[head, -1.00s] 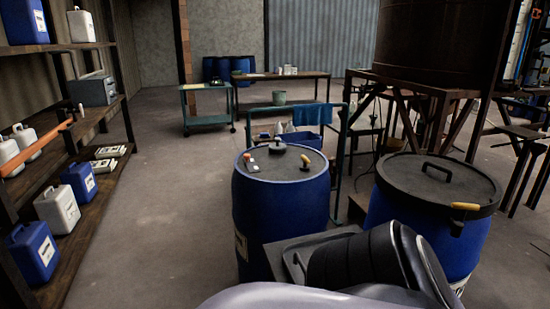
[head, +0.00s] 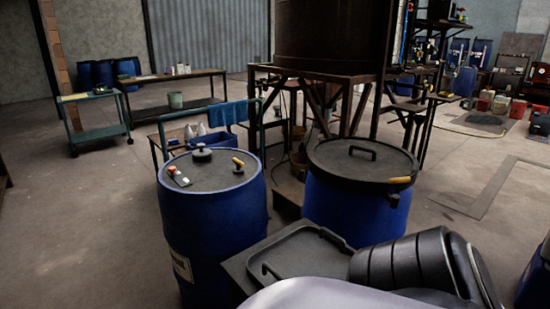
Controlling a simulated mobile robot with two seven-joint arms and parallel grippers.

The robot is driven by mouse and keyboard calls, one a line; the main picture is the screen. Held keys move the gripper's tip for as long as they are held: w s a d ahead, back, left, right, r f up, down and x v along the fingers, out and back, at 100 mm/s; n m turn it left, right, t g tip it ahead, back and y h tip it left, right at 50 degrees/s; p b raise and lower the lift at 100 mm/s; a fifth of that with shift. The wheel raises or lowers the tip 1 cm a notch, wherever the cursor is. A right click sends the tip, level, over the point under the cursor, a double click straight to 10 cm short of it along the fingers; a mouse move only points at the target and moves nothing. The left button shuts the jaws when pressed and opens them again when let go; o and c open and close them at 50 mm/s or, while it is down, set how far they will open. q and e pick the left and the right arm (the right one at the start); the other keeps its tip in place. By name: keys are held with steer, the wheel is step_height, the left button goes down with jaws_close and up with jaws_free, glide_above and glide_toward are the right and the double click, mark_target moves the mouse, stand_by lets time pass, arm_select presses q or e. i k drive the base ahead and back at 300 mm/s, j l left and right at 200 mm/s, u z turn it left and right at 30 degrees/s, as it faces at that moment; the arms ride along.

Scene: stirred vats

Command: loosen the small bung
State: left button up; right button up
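A closed blue drum (head: 212,225) stands upright in the middle left of the head view, with a grey flat lid (head: 208,178). On the lid sit a dark round knobbed piece (head: 202,153) near the far edge, and a small fitting with a yellow top (head: 238,164) at the right. A flat white and red item (head: 178,176) lies at the left of the lid. I cannot tell for certain which piece is the small bung. Neither of my grippers is in view.
A second blue drum (head: 350,214) with a black clamped lid stands right of the first. Behind are a green trolley (head: 92,118), a bench (head: 170,78) and a dark vat on a frame (head: 330,72). Open floor (head: 75,225) lies to the left.

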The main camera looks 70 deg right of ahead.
mark_target(239, 164)
steer(key=i+z, duration=0.15)
steer(key=z, duration=0.2)
steer(key=i+j+z, duration=0.1)
steer(key=z, duration=0.3)
steer(key=i+j+z, duration=0.1)
steer(key=z, duration=0.25)
steer(key=i+j+z, duration=0.15)
steer(key=z, duration=0.3)
steer(key=i+j+z, duration=0.4)
steer(key=j+z, duration=0.2)
steer(key=z, duration=0.25)
steer(key=i+z, duration=0.1)
steer(key=z, duration=0.75)
steer(key=j+z, duration=0.3)
steer(key=z, duration=0.15)
steer(key=j+z, duration=0.65)
steer(key=k+j+z, duration=0.35)
steer(key=j, duration=0.3)
steer(key=k+j+z, duration=0.1)
steer(key=j, duration=0.3)
